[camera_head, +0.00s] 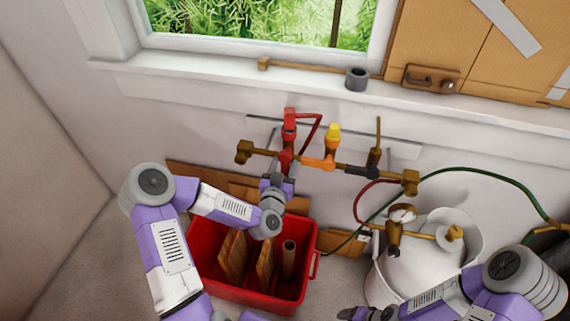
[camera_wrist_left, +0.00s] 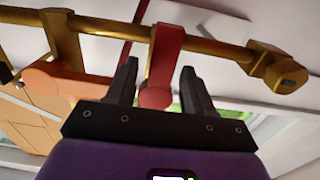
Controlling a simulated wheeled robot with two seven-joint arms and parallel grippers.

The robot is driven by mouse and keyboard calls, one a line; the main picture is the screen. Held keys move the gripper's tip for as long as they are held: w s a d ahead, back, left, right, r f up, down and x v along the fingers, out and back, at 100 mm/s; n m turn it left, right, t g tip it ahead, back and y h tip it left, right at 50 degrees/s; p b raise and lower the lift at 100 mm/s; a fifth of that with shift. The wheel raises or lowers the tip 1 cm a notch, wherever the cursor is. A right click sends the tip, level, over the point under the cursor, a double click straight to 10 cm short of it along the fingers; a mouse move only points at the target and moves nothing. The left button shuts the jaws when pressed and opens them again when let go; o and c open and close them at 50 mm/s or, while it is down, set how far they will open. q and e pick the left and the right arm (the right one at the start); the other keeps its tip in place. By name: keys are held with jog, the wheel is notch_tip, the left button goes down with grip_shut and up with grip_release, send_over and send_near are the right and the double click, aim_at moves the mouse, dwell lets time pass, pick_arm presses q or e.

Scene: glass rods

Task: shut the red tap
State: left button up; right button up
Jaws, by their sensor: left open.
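The red tap (camera_head: 289,124) is on a brass pipe on the wall, left of the orange tap (camera_head: 318,163) with its yellow top. My left gripper (camera_head: 281,170) is at the lower end of the red tap, in front of the pipe. In the left wrist view the red tap (camera_wrist_left: 163,60) reaches down between the two dark fingers of the left gripper (camera_wrist_left: 160,78), which are open with gaps on both sides. Whether either finger touches it is unclear. My right gripper (camera_head: 357,313) is low at the bottom edge, far from the tap, its fingers partly cut off.
A red crate (camera_head: 312,265) with boards and a tube stands below the pipe. A white tank (camera_head: 430,265) with a gauge and a green hose (camera_head: 480,171) is at the right.

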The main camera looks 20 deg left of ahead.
pick_arm(q)
jog(key=shift+w+a, duration=0.1)
jog(key=shift+w, duration=0.55)
grip_shut()
